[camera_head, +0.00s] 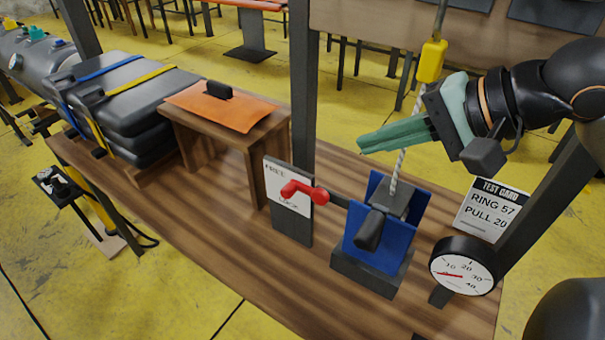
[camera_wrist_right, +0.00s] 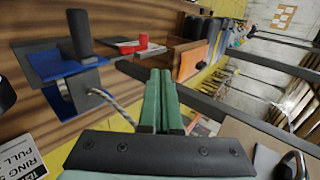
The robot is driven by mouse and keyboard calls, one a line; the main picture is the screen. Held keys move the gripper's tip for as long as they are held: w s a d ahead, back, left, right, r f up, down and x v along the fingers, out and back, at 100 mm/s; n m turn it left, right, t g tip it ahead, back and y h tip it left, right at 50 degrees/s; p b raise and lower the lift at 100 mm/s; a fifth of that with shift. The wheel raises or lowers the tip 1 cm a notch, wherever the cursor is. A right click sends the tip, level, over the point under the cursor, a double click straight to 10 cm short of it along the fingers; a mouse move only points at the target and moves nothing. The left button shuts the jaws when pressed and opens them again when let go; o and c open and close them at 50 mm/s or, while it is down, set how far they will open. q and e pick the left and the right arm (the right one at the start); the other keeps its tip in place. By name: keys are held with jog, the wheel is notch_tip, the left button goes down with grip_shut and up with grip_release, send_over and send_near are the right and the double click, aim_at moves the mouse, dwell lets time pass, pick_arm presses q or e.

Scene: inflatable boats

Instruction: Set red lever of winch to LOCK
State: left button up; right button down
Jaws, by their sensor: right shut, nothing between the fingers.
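The winch (camera_head: 376,235) has blue side plates, a grey drum and a black handle, and stands on the wooden bench. A rope runs up from it. Its red lever (camera_head: 303,191) lies across a white plate (camera_head: 290,207), pointing left between the word FREE above and the partly covered word LOCK below. In the right wrist view the red lever (camera_wrist_right: 142,44) shows beyond the winch (camera_wrist_right: 68,68). My right gripper (camera_head: 364,145) is shut and empty, with green fingers pointing left, above and right of the lever, apart from it. My left gripper is out of view.
A round gauge (camera_head: 463,265) and a test card (camera_head: 491,210) stand right of the winch. A dark post (camera_head: 303,90) rises behind the plate. A yellow block (camera_head: 431,61) hangs on the rope. A small wooden stand (camera_head: 240,150) with an orange sheet is left. Bare bench lies in front.

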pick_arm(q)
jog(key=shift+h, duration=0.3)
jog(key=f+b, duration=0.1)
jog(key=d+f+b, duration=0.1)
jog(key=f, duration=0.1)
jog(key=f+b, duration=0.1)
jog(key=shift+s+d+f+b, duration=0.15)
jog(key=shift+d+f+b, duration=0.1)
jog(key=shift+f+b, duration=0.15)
pick_arm(e)
jog(key=f, duration=0.5)
jog(key=shift+s+f, duration=0.2)
jog(key=shift+s, duration=0.1)
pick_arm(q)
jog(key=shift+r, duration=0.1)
pick_arm(e)
jog(key=shift+a, duration=0.1)
jog(key=p, duration=0.2)
send_near(293, 191)
jog(key=x, duration=0.5)
jog(key=shift+w+a+f, duration=0.15)
jog(key=shift+a, duration=0.1)
jog(key=shift+w+a+f, duration=0.3)
jog(key=shift+a+f, duration=0.05)
jog(key=shift+f, duration=0.1)
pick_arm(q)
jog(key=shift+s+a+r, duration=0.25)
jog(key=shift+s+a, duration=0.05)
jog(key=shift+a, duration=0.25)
